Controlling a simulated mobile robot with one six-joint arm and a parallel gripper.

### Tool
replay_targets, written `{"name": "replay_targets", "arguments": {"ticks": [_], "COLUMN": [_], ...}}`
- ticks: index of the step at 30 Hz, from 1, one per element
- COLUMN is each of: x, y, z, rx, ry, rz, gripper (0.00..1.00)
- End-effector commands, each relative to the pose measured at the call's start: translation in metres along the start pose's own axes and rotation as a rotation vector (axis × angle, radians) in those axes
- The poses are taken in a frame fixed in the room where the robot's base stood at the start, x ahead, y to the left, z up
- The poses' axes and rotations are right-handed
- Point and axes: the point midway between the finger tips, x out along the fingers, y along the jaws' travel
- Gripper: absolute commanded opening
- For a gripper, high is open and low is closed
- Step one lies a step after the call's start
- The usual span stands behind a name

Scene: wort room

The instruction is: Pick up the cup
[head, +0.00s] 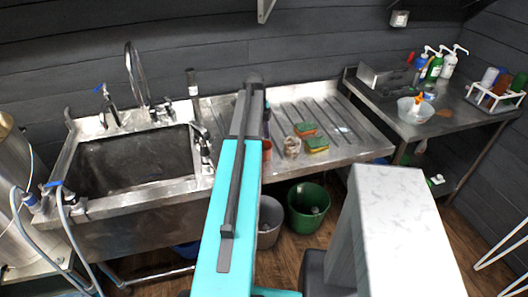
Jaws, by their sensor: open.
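A small pale, glassy vessel (291,147), which looks like a cup, stands on the metal draining board (350,148) right of the sink. It is too small to make out clearly. A reddish-brown object (267,147) beside it is mostly hidden behind my arm, and I cannot tell whether it is a cup. My teal and dark arm reaches up the middle of the head view, over the left part of the board. Its dark far end is near the back wall. I cannot make out the gripper's jaws, and nothing held shows.
Two sponges (317,145) lie right of the vessel. A sink (133,163) with taps is at left. A side table (447,119) at right holds bottles (433,68), a clear bowl (414,110) and a white rack (494,97). Buckets (309,207) stand below, near a pale block (405,225).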

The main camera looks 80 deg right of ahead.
Motion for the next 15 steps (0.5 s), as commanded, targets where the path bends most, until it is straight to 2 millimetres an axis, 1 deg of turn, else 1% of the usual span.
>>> {"name": "replay_targets", "arguments": {"ticks": [3,15], "x": [0.0034,0.0052], "y": [0.0000,-0.0002], "z": [-0.0003,-0.0007], "rx": [0.000,0.001], "ry": [0.000,0.000], "rz": [0.000,0.001], "gripper": [0.75,0.75]}}
